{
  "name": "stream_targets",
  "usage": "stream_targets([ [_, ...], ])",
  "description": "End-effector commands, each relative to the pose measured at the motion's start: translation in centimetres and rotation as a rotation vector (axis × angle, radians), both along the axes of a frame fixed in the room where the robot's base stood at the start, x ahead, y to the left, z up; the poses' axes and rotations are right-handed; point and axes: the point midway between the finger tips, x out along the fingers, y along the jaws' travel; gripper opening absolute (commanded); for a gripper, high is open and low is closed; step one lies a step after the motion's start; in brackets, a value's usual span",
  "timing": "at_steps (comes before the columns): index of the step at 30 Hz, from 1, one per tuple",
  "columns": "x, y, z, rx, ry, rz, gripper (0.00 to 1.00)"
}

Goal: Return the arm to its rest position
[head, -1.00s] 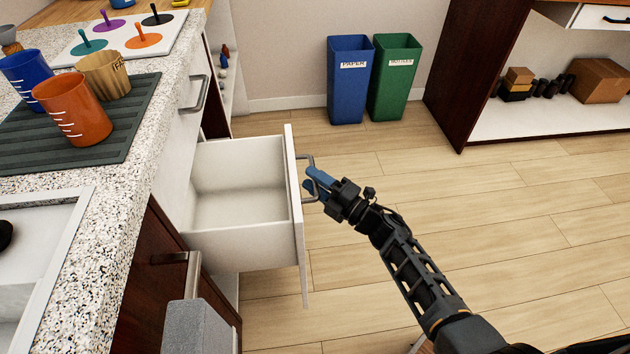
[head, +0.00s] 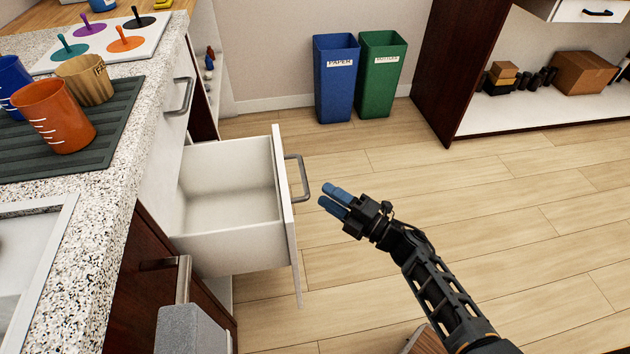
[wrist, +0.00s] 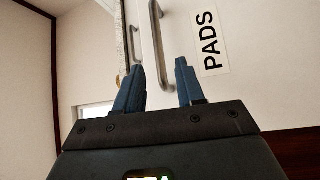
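My gripper (head: 329,197) is at the end of my black arm, over the wooden floor. It is just right of the open drawer (head: 231,245) and clear of the drawer's metal handle (head: 297,177). The drawer is pulled out and looks empty inside. In the wrist view my gripper's two blue fingers (wrist: 160,72) are apart with nothing between them. The drawer handle (wrist: 158,45) and a white front with a "PADS" label (wrist: 209,41) show beyond the fingertips.
A speckled counter (head: 110,185) at the left holds an orange cup (head: 55,117) and a tan cup (head: 85,80) on a dark mat. A blue bin (head: 335,80) and a green bin (head: 382,78) stand at the wall. The floor to the right is open.

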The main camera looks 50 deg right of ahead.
Motion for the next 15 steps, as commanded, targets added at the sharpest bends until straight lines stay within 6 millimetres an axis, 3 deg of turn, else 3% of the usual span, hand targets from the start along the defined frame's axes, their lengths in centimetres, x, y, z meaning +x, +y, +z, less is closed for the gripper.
stream_targets([
  [10,-0.5,0.3,0.2,0.011,0.002,-0.002,0.38],
  [15,-3.9,2.2,1.5,0.103,0.020,-0.018,0.38],
])
